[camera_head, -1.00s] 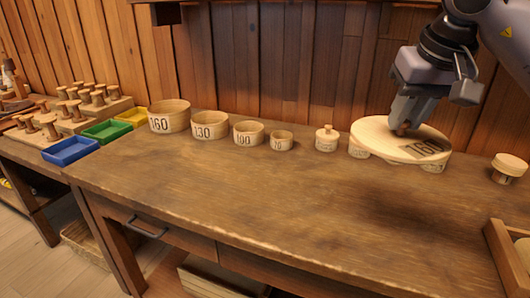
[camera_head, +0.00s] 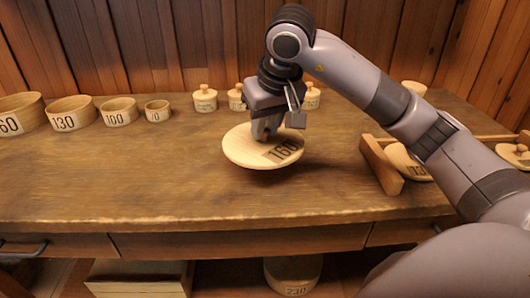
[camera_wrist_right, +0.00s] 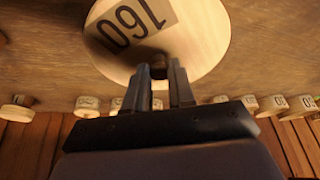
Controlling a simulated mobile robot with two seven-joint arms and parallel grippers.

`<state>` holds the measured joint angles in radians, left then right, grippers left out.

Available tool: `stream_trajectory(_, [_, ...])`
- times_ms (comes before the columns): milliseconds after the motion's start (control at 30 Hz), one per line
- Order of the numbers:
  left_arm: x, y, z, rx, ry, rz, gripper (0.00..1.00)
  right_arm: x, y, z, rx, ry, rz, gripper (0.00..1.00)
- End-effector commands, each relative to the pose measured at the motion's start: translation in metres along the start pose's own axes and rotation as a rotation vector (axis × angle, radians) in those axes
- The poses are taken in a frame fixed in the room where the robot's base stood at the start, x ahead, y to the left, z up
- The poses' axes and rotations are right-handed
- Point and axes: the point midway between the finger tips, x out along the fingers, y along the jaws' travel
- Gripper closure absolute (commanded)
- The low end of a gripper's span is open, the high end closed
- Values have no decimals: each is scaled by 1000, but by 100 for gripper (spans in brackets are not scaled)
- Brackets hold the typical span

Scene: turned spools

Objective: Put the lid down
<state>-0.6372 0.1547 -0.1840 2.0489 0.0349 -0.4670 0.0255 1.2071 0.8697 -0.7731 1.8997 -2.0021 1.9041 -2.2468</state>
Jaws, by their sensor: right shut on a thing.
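The lid (camera_head: 245,150) is a round pale wooden disc marked 160. My right gripper (camera_head: 265,136) is shut on its knob and holds it over the middle of the workbench (camera_head: 140,185). The lid looks slightly tilted and appears to be above the bench top, though the exact gap is hard to tell. In the right wrist view the lid (camera_wrist_right: 200,35) lies past the fingertips (camera_wrist_right: 160,75), with its knob between them. My left gripper is not in view.
Round boxes marked 160 (camera_head: 22,113), 130 (camera_head: 72,113), 100 (camera_head: 119,111) and 70 (camera_head: 158,110) stand in a row at the back left. Small knobbed jars (camera_head: 205,98) stand behind the lid. A wooden tray (camera_head: 381,165) with lids is at right. The front left bench is clear.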

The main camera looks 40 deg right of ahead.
Motion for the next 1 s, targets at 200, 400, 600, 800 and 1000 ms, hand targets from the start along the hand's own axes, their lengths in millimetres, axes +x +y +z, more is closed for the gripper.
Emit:
stream_trajectory(200, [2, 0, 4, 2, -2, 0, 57, 18, 0, 7, 1, 2, 0, 100])
stream_trajectory(400, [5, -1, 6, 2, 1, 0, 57, 40, 0, 17, 1, -1, 0, 100])
stream_trajectory(600, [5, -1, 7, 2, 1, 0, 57, 51, 0, 21, 1, 3, -1, 100])
stream_trajectory(800, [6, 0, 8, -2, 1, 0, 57, 52, 0, 21, 1, 3, 0, 100])
stream_trajectory(1000, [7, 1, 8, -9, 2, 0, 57, 54, 0, 22, 0, 1, 0, 51])
